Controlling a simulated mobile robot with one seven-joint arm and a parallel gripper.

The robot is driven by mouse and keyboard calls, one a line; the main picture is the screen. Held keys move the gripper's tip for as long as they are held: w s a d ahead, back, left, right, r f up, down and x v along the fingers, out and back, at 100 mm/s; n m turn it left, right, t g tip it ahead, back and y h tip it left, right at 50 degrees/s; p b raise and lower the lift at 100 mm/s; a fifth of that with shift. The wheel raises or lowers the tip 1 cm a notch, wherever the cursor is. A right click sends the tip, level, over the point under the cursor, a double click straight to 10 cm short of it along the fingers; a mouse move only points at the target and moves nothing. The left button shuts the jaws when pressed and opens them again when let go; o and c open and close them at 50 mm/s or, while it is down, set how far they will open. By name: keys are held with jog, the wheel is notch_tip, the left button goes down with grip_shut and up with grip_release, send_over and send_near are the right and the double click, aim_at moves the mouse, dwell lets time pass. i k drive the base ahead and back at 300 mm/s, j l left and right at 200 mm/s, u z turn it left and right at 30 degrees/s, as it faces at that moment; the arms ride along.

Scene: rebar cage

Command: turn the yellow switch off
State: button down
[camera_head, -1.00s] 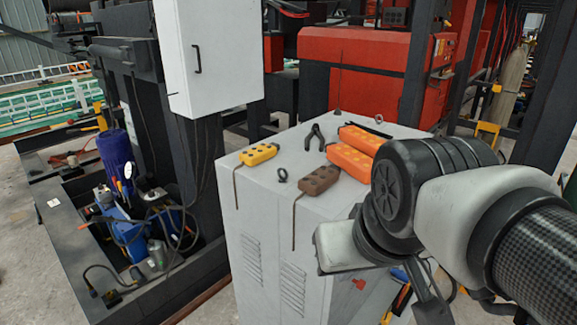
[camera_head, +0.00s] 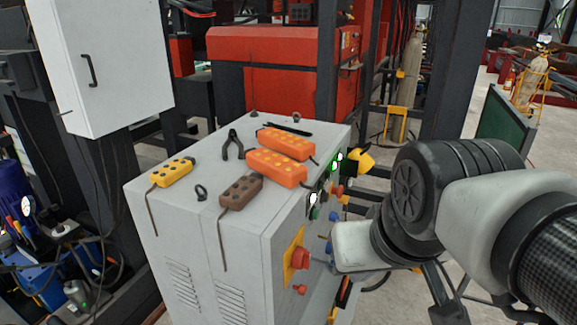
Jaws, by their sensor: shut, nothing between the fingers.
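A grey cabinet (camera_head: 185,235) stands in the middle, with a control panel on its right side. On that side a yellow plate (camera_head: 292,250) carries a red knob (camera_head: 300,258). A yellow knob-like part (camera_head: 358,160) sticks out near the panel's far end. I cannot tell which of these is the yellow switch, or its setting. My arm comes in from the right, and its white wrist part hangs close in front of the panel and covers some of it. My gripper's fingers cannot be made out.
On the cabinet top lie a yellow control box (camera_head: 172,172), a brown one (camera_head: 241,190), orange ones (camera_head: 276,167) and black pliers (camera_head: 233,145). Smaller buttons and lit green lamps (camera_head: 337,160) line the panel. A white wall box (camera_head: 105,65) stands left. A dark green board (camera_head: 506,130) stands right.

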aim_at(344, 198)
jog(key=l, duration=0.65)
jog(key=k+l+z, duration=0.1)
jog(key=l, duration=0.55)
jog(key=i+l, duration=0.35)
jog(key=i+l+z, duration=0.15)
jog(key=i+l, duration=0.2)
jog(key=l, duration=0.25)
